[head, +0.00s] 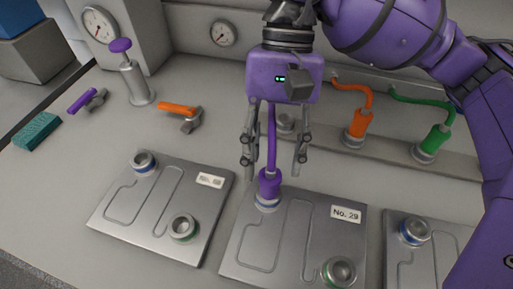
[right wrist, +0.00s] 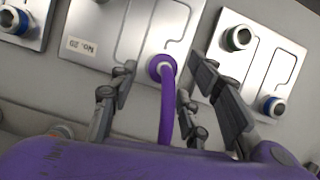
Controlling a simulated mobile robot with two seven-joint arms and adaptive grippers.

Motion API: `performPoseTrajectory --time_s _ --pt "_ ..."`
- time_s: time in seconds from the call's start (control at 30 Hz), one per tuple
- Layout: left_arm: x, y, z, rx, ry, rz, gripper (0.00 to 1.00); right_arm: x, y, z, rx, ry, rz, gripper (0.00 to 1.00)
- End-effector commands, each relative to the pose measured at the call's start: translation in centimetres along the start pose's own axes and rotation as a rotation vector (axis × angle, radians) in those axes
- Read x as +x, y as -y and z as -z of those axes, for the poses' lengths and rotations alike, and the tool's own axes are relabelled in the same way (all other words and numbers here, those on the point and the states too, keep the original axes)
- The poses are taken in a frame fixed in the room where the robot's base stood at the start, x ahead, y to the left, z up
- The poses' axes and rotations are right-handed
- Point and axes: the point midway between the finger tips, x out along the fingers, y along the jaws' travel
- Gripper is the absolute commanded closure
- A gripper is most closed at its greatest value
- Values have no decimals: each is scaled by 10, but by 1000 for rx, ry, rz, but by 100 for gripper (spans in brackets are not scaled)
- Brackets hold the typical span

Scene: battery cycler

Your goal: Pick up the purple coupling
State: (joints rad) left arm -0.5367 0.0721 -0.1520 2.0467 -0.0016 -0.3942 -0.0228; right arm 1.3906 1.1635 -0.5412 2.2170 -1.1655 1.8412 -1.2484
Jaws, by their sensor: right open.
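The purple coupling (head: 268,184) sits upright on a blue-ringed port at the top left of the metal plate marked No. 29 (head: 300,240). A purple hose (head: 271,135) rises from it and passes behind my right gripper. My right gripper (head: 272,168) points down, open and empty, above the coupling, with a finger on either side of the hose. In the right wrist view the coupling (right wrist: 161,67) appears beyond and between the open fingertips (right wrist: 166,76), which look apart from it. My left gripper is out of view.
Similar plates lie left (head: 150,210) and right (head: 440,265). Orange (head: 358,125) and green (head: 434,140) couplings with hoses stand on the back ledge. Left are an orange-handled tool (head: 178,108), a purple-handled tool (head: 84,101), a purple-knobbed post (head: 134,80) and a teal block (head: 37,131).

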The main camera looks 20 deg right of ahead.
Motion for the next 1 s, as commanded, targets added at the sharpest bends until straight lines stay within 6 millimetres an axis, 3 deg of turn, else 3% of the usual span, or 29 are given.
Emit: performPoseTrajectory --time_s 0.3,0.6,0.93,1.0 --pt "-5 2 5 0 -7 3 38 44 -2 3 1 4 -3 56" --pt "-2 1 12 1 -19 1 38 49 -1 4 1 3 -1 56" --pt "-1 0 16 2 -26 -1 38 49 -1 4 1 3 -1 99" --pt "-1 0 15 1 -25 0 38 49 -1 4 1 3 -1 100"
